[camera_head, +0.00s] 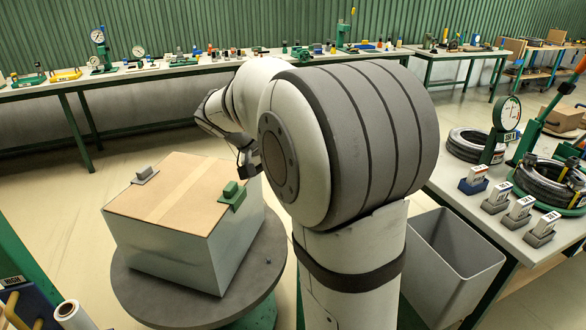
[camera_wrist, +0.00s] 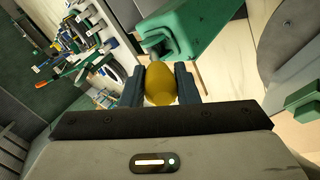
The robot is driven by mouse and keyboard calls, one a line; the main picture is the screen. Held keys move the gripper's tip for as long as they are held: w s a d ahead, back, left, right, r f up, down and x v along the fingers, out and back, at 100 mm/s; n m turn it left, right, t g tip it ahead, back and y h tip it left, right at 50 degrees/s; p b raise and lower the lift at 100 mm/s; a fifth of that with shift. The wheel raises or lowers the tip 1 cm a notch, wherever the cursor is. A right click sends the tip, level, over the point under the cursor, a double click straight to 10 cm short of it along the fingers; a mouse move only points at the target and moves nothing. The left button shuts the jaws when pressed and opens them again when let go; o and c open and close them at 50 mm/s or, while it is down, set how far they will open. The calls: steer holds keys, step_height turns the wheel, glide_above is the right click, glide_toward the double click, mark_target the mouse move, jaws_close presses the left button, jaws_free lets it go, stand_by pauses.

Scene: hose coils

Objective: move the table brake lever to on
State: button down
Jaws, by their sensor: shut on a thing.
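In the wrist view a yellow knob (camera_wrist: 160,86) sits between the two dark fingers of my gripper (camera_wrist: 159,82), which is shut on it. A short grey stem joins the knob to a green housing (camera_wrist: 205,30) just beyond; I take this as the brake lever. No on or off marking is readable. In the head view my gripper (camera_head: 248,168) shows only partly, past the far right corner of a box; my arm hides the lever there. The round grey table (camera_head: 150,296) carries the box (camera_head: 165,235).
A grey bin (camera_head: 455,255) stands right of my arm. The right bench (camera_head: 450,188) holds hose coils, a dial and labelled blocks. Benches line the back wall, with open floor before them.

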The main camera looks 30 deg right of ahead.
steer(key=shift+a+f, duration=0.1)
steer(key=shift+f, duration=0.1)
steer(key=c, duration=1.1)
jaws_free()
steer(key=shift+c, duration=0.2)
steer(key=shift+r, duration=0.1)
steer(key=shift+a+r, duration=0.15)
steer(key=shift+r, duration=0.05)
steer(key=v, duration=0.7)
steer(key=shift+r, duration=0.1)
